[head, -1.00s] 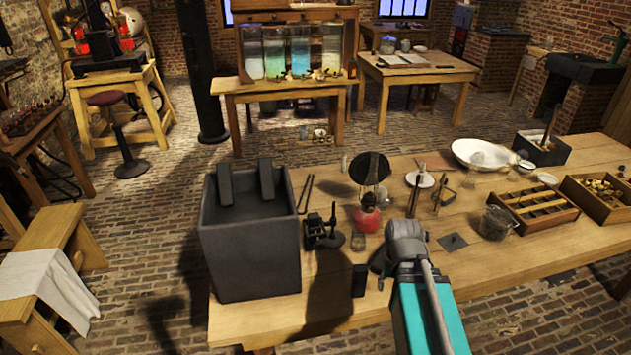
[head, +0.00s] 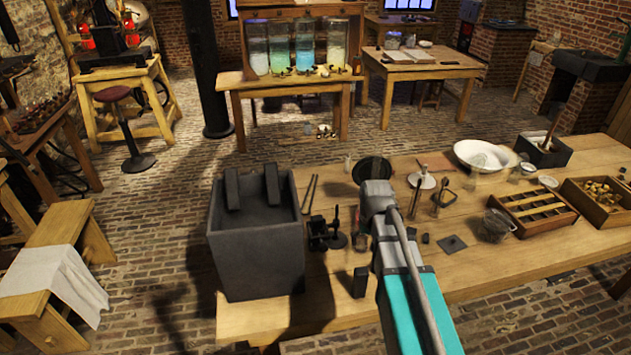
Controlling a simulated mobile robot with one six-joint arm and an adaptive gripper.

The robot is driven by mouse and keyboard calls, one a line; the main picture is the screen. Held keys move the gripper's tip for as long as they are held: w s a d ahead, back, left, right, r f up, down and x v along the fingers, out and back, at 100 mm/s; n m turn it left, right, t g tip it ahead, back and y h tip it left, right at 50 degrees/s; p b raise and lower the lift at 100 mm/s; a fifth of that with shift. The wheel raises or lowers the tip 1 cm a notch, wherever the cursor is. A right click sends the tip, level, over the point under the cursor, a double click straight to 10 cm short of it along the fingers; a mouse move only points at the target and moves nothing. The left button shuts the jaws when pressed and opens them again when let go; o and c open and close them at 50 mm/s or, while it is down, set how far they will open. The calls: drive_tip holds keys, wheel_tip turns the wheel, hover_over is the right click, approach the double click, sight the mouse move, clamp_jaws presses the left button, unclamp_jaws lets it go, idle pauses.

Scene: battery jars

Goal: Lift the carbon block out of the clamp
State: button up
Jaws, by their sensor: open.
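A small black clamp-like device (head: 320,232) with a short round-based stand (head: 336,240) beside it is on the table, right of the large grey tank. I cannot make out a carbon block held in it at this size. A separate small dark upright block (head: 360,282) stands near the table's front edge. My arm reaches in from the bottom right, and its grey wrist is over the table, right of the clamp-like device. My gripper's fingers are hidden behind the wrist.
The large grey tank (head: 255,262) with two dark slabs (head: 232,188) stands at the table's left. A black disc (head: 372,169) shows behind my wrist. A white basin (head: 481,154), a glass jar (head: 497,224) and a slotted wooden tray (head: 536,229) stand to the right.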

wheel_tip(320, 180, up, 8)
drive_tip(key=n+p, duration=0.2)
drive_tip(key=p, duration=0.4)
hover_over(317, 218)
drive_tip(key=s+d, duration=0.1)
drive_tip(key=s, duration=0.1)
drive_tip(key=shift+w+a+f+t, duration=0.15)
drive_tip(key=shift+w+a+t, duration=0.15)
drive_tip(key=shift+t, duration=0.1)
drive_tip(key=shift+f, duration=0.2)
drive_tip(key=f+b, duration=0.4)
drive_tip(key=w+f+b, duration=0.1)
drive_tip(key=f+b, duration=0.8)
drive_tip(key=shift+w+a+f+b, duration=0.15)
drive_tip(key=shift+w+b, duration=0.15)
drive_tip(key=c, duration=1.3)
clamp_jaws()
